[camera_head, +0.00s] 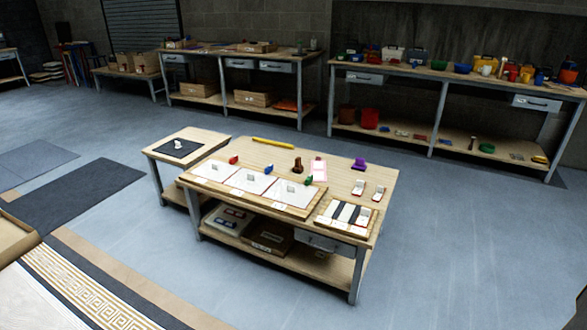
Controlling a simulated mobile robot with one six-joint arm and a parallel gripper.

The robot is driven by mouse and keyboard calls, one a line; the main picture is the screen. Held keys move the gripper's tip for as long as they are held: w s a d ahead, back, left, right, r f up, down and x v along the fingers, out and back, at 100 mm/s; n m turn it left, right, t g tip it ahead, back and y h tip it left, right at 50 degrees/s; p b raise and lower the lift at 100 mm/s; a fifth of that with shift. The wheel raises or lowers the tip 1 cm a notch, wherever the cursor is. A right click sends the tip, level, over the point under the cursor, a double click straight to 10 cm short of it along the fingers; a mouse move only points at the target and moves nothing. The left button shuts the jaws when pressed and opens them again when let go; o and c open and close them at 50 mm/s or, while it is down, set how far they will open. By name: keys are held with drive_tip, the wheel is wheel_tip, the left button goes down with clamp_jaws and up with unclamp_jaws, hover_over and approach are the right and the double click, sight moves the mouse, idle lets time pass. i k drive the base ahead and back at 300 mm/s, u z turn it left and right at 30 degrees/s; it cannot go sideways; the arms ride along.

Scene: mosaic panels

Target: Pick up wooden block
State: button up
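No thing in view is plainly a single wooden block; the small things on the central table (337,177) are too small to tell apart well. A dark brown upright piece (297,166) stands near the table's middle, and I cannot tell its material. Small pale grey blocks stand on the white panels in the wooden tray (305,207), one of them in the middle panel (249,177). Another pale piece (180,144) stands on a dark mat on the small side table (205,147). My gripper is not in view.
Red, blue, green and purple (358,163) pieces and a yellow bar (273,142) lie on the central table. A striped tray (345,214) sits at its front right. Loaded workbenches (465,82) line the back wall. A large patterned panel (85,287) fills the lower left. Open floor lies right.

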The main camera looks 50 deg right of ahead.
sight(298, 168)
drive_tip(key=u, duration=0.1)
drive_tip(key=i, duration=2.3)
drive_tip(key=z, duration=0.7)
drive_tip(key=i, duration=0.55)
drive_tip(key=z, duration=0.9)
drive_tip(key=i, duration=0.8)
drive_tip(key=z, duration=0.5)
